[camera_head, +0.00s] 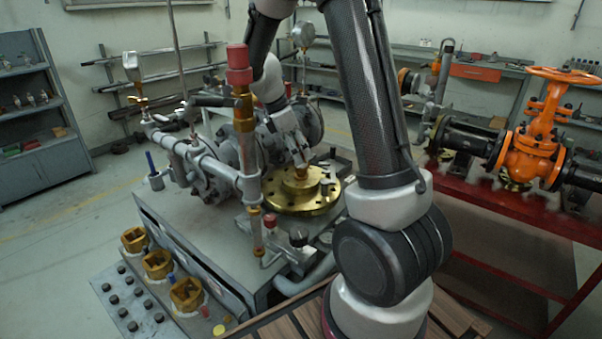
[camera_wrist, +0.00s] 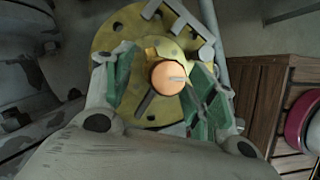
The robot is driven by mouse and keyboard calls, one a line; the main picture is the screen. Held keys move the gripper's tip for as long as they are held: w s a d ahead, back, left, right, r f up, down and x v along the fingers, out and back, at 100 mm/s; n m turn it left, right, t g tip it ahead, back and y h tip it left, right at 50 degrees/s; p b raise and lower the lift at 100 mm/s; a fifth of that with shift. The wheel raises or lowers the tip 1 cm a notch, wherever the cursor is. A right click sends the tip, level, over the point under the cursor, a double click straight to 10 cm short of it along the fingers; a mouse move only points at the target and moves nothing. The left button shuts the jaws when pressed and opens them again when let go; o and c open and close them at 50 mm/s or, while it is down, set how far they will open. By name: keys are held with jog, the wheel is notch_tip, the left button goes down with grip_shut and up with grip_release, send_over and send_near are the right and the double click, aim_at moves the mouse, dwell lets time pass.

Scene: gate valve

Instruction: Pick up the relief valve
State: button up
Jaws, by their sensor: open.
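A brass part with a round orange top (camera_wrist: 168,77) shows end-on in the wrist view; it appears to be the relief valve, though I cannot be sure. It stands over a brass flange disc with bolt holes (camera_wrist: 118,30). The same disc shows in the head view (camera_head: 315,200) on the grey bench. My gripper (camera_wrist: 165,88) is open, with its green-padded fingers on either side of the orange-topped part. I cannot tell whether they touch it. In the head view my gripper (camera_head: 303,158) points down above the disc, and the part is mostly hidden there.
A red-capped upright pipe (camera_head: 238,75) stands left of my gripper. Grey valve bodies and piping (camera_head: 215,165) crowd the bench behind it. Brass blocks (camera_head: 158,265) line the bench's front left. An orange gate valve (camera_head: 535,140) stands on a red frame at right.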

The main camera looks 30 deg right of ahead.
jog(key=shift+x, duration=1.5)
grip_shut()
jog(key=shift+r, duration=0.1)
jog(key=shift+r, duration=7.25)
